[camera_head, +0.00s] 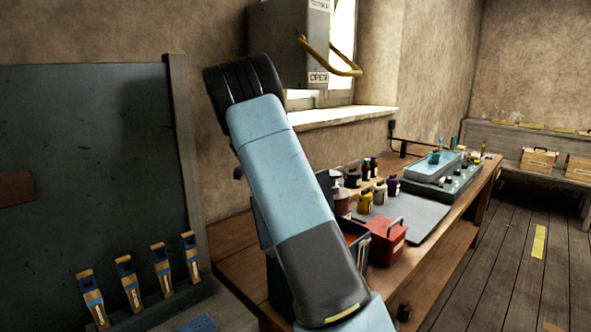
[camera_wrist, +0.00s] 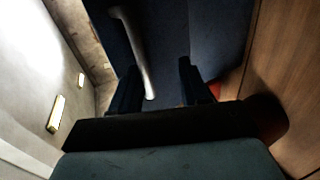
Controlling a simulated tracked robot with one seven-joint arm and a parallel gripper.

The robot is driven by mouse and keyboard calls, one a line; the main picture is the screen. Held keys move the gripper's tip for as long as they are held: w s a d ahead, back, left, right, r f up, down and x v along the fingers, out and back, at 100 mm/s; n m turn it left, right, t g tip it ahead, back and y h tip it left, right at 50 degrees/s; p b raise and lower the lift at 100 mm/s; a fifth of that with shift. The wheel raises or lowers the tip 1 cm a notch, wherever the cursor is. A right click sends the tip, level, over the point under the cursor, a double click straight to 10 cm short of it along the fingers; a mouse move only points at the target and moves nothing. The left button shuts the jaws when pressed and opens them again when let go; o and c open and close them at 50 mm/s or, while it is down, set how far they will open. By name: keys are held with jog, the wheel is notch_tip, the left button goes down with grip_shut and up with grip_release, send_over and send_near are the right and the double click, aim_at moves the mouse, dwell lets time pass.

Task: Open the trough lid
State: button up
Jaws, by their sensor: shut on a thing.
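In the wrist view, my gripper (camera_wrist: 160,88) has its two dark fingers apart, with a pale metal bar (camera_wrist: 134,50) passing between or just beyond them. The bar runs in front of a dark blue panel (camera_wrist: 210,35), which looks like the trough lid. The exact contact is in shadow. In the head view my arm covers the gripper. A dark blue box (camera_head: 277,287), apparently the trough, shows on both sides of my arm on the bench. How far its lid stands open cannot be told.
A red box (camera_head: 390,240) with a handle sits right beside the dark box. Several small bottles (camera_head: 378,192) and a grey mat (camera_head: 415,215) lie behind it on the wooden bench (camera_head: 233,250). A grey wall box with a yellow lever (camera_head: 335,65) hangs above.

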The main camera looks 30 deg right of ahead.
jog(key=s+a+r, duration=0.2)
jog(key=s+r, duration=1)
jog(key=s, duration=0.1)
jog(key=shift+s+a+r, duration=0.2)
jog(key=shift+s+r, duration=0.15)
dwell(0.6)
dwell(0.4)
